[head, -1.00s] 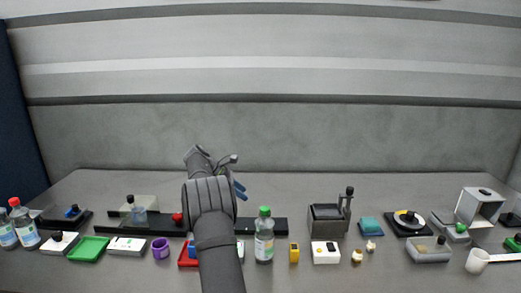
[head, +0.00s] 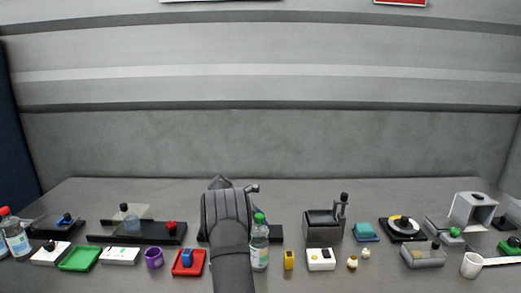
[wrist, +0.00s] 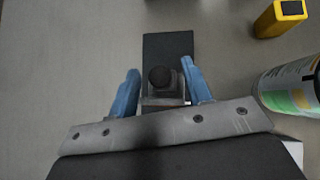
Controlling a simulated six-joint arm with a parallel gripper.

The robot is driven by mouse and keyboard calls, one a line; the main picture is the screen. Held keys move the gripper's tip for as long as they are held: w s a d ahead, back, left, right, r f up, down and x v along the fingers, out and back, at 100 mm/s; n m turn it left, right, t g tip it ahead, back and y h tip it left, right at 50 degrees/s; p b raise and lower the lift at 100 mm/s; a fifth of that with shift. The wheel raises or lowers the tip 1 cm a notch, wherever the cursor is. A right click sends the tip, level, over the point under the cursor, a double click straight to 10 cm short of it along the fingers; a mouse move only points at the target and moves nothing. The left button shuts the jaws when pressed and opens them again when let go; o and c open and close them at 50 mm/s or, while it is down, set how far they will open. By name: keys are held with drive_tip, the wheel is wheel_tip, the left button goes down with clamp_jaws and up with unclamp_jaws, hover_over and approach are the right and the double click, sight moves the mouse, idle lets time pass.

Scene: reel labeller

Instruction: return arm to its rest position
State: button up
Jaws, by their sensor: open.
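My arm (head: 228,215) rises from the bottom centre of the head view, and its forearm hides most of my gripper there. In the wrist view my gripper (wrist: 160,85) shows two blue fingers, spread apart and open. Between and below them is a black round knob on a small grey block (wrist: 164,80), with a dark flat plate (wrist: 168,48) beyond it. I see no contact between the fingers and the knob. Nothing is seen held.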

drive_tip(key=shift+a, duration=0.1)
drive_tip(key=v, duration=1.7)
drive_tip(key=x, duration=1.7)
drive_tip(key=d, duration=0.5)
drive_tip(key=v, duration=1.7)
drive_tip(key=s+d+f+m+y, duration=0.2)
drive_tip(key=s+d+m, duration=0.2)
drive_tip(key=d, duration=0.4)
drive_tip(key=s+d+f+m+g+y, duration=0.1)
drive_tip(key=s+d+f+m+y, duration=0.1)
drive_tip(key=s+d+m, duration=0.3)
drive_tip(key=shift+s+d+y, duration=0.3)
drive_tip(key=shift+s+d, duration=0.15)
drive_tip(key=shift+d, duration=1.15)
